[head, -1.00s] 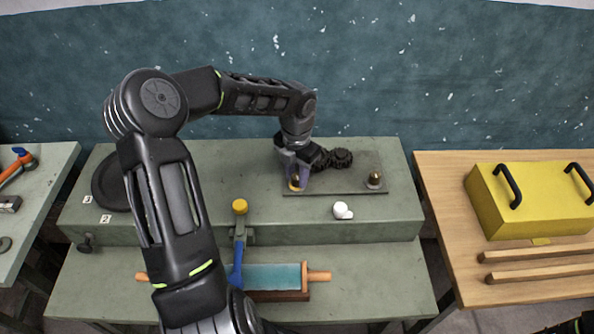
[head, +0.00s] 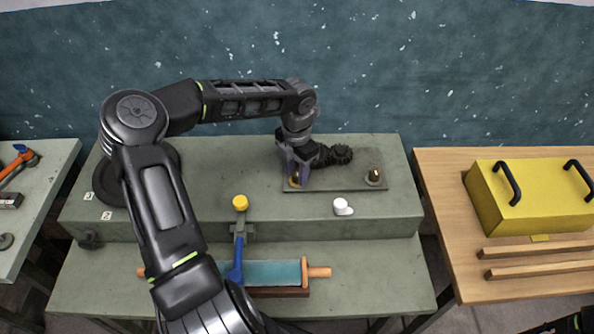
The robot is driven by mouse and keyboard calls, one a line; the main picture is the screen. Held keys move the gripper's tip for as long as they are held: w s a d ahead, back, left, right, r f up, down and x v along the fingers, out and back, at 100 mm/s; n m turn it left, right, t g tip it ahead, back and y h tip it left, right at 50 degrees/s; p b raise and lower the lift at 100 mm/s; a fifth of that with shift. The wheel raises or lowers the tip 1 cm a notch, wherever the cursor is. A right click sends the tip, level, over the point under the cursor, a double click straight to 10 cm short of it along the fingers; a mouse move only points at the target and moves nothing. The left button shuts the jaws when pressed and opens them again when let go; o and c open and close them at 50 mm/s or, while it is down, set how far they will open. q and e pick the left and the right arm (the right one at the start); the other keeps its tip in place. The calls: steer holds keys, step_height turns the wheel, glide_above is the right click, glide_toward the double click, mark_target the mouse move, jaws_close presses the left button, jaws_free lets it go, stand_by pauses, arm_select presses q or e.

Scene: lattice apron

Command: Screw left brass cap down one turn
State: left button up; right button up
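The left brass cap (head: 295,182) sits on the left end of a dark flat plate (head: 335,186) on the raised green bench. My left gripper (head: 297,179) points down over it, with purplish fingers around the cap. The fingers hide much of the cap, and I cannot tell whether they press on it. A second brass cap (head: 375,175) stands at the right end of the plate, with no gripper near it. My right gripper is out of view; only a bit of dark arm shows at the lower right corner.
A dark knobbed part (head: 341,155) is beside the gripper. A white rounded piece (head: 342,207) lies in front of the plate. A yellow box (head: 535,200) stands on the wooden table at right.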

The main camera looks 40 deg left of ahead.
mark_target(297, 173)
arm_select(q)
steer(key=shift+o, duration=1.3)
step_height(297, 173, up, 8)
steer(key=shift+d+f, duration=0.1)
steer(key=shift+f, duration=0.15)
